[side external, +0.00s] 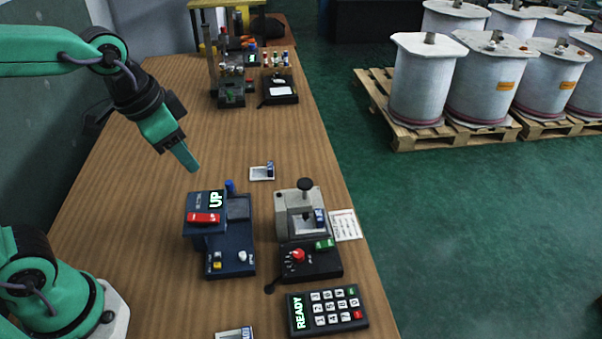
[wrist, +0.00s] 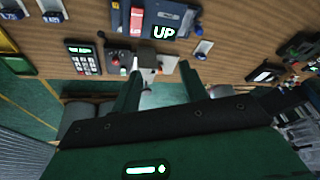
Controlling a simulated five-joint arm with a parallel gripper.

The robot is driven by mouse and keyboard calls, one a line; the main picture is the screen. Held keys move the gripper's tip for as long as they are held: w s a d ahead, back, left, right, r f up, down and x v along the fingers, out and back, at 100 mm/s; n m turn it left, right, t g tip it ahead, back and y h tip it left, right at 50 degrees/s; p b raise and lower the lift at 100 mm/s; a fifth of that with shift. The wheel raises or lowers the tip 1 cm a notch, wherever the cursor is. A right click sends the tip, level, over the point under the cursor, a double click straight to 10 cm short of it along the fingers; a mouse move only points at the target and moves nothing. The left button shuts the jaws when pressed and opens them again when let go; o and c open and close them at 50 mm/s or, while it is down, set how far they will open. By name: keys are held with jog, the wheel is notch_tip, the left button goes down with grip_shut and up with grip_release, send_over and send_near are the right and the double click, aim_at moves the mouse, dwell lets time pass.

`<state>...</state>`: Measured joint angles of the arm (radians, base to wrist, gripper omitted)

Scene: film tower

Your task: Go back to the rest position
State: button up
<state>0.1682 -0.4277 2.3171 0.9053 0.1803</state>
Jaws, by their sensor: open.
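My gripper (side external: 185,158) hangs in the air above the wooden table, behind and left of the blue machine in the side view. In the wrist view my gripper (wrist: 158,84) shows two green fingers spread apart with nothing held between them. The blue machine (side external: 231,258) has a lit "UP" display and a red bar; it also shows at the top of the wrist view (wrist: 185,15). My gripper is apart from it and from everything else on the table.
A grey device (side external: 288,200) with a black knob, a keypad reading "READY" (side external: 327,309) and a small tray with a blue piece (side external: 262,173) stand nearby. More equipment (side external: 231,92) is at the far end. Bare wood lies under the gripper. White drums (side external: 425,85) stand on pallets off the table.

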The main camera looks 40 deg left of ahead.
jog(key=s+a+n+t, duration=0.1)
jog(key=s+a+n, duration=0.3)
jog(key=s, duration=0.1)
jog(key=shift+s+a+r+t+y, duration=0.25)
jog(key=shift+s+a+t+y, duration=0.05)
jog(key=shift+s+a, duration=0.1)
